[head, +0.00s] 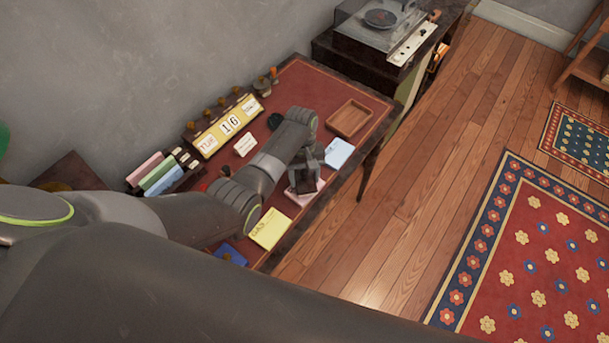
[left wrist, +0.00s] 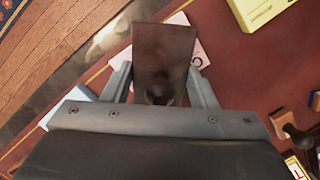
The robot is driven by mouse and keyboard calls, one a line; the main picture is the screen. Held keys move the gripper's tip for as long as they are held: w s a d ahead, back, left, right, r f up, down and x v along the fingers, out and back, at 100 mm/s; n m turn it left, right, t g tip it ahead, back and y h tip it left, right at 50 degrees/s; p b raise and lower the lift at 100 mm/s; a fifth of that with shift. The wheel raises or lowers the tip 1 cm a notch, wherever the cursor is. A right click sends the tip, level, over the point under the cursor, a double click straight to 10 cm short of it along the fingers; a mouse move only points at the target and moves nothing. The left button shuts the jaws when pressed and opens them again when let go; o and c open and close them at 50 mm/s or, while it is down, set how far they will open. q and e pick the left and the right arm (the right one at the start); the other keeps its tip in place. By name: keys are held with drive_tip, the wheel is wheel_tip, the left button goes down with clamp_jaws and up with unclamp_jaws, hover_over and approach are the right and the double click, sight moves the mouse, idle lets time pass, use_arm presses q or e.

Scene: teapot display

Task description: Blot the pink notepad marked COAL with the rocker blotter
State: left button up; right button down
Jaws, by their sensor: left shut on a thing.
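My left gripper (head: 308,165) is shut on the rocker blotter (head: 303,184). In the left wrist view, the fingers of my left gripper (left wrist: 160,88) close on the knob of the brown blotter (left wrist: 165,48). The pink notepad (head: 301,201) lies under the blotter, which covers most of it. In the left wrist view its pink edge (left wrist: 202,58) shows beside the blotter, with part of a letter; the full word is hidden. I cannot tell whether the blotter touches the pad. My right gripper is not in view.
A yellow notepad marked GAS (head: 270,229) and a light blue notepad (head: 338,152) lie on either side along the desk's front edge. A wooden tray (head: 350,119) sits further right. A block calendar (head: 228,126) and coloured books (head: 158,175) stand at the back.

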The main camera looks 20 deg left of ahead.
use_arm(q)
drive_tip(key=shift+s+d+t+y+p, duration=0.15)
drive_tip(key=shift+s+t+y+p, duration=0.25)
drive_tip(key=shift+p, duration=0.6)
drive_tip(key=shift+s+d+f+t+p, duration=0.1)
drive_tip(key=shift+t+p, duration=0.5)
drive_tip(key=shift+p, duration=0.05)
drive_tip(key=shift+s, duration=0.1)
drive_tip(key=shift+s+d+t+y+p, duration=0.2)
drive_tip(key=shift+t+y+p, duration=0.3)
drive_tip(key=shift+p, duration=0.25)
drive_tip(key=shift+s+t+p, duration=0.15)
drive_tip(key=shift+t+p, duration=0.2)
drive_tip(key=shift+t, duration=0.15)
drive_tip(key=shift+y, duration=0.3)
